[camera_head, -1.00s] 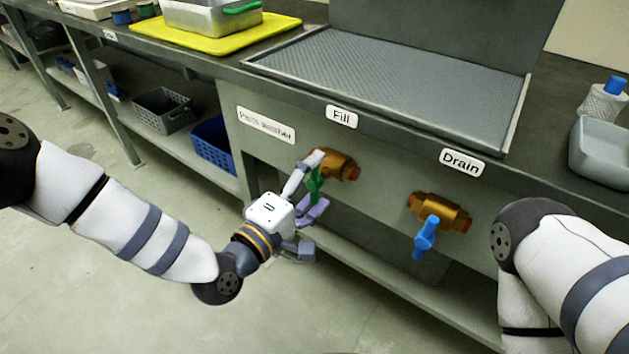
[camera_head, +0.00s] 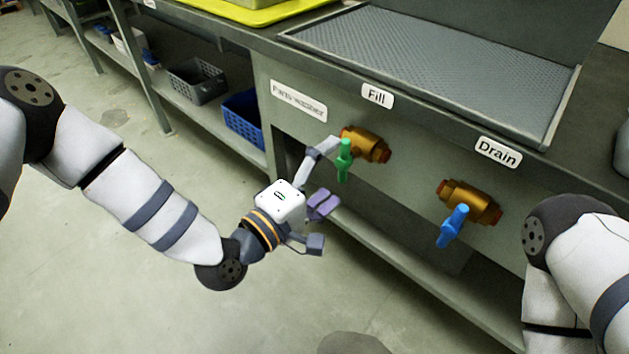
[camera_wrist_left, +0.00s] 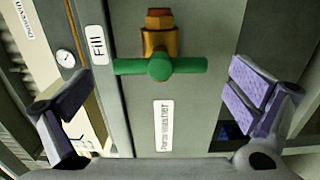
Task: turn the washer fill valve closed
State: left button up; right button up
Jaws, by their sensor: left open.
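The fill valve (camera_head: 366,144) is a brass body on the grey parts washer's front, under the "Fill" label (camera_head: 377,96). Its green handle (camera_head: 344,160) hangs roughly downward in the head view. In the left wrist view the green handle (camera_wrist_left: 160,67) lies crosswise to the brass pipe (camera_wrist_left: 159,35). My left gripper (camera_head: 328,178) is open and empty, facing the handle from the left. In the wrist view the handle lies between the spread fingers (camera_wrist_left: 160,95), with clear gaps on both sides. My right arm shows at the right edge; its gripper is out of view.
The drain valve (camera_head: 470,202) with a blue handle (camera_head: 453,226) sits to the right, near my right arm. A lower shelf (camera_head: 400,265) runs beneath the valves. A blue basket (camera_head: 243,120) and a grey basket (camera_head: 196,79) stand on the shelf at left.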

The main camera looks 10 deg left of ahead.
pick_arm(q)
jog(key=v, duration=0.8)
jog(key=shift+s, duration=0.2)
jog(key=shift+a, duration=0.15)
jog(key=s+a+f+m+g+y+p, duration=0.35)
jog(key=s+f+g, duration=0.3)
jog(key=s, duration=0.55)
jog(key=s+a+f+m+g+y+p, duration=0.2)
jog(key=s+f+m+g+y, duration=0.15)
jog(key=s+f+g, duration=0.6)
jog(key=s+a+r+m+y+p, duration=0.1)
jog(key=s+a, duration=0.4)
jog(key=s, duration=0.2)
jog(key=s+a+r+m+g+y+p, duration=0.1)
jog(key=s+a+r+m+y, duration=0.1)
jog(key=s+a, duration=0.3)
jog(key=s, duration=0.3)
jog(key=shift+r+y, duration=0.25)
jog(key=shift+y, duration=0.05)
pick_arm(e)
jog(key=w+r+t, duration=0.3)
jog(key=w+r, duration=0.4)
jog(key=r, duration=0.1)
jog(key=shift+w+r, duration=0.3)
jog(key=shift+w, duration=0.05)
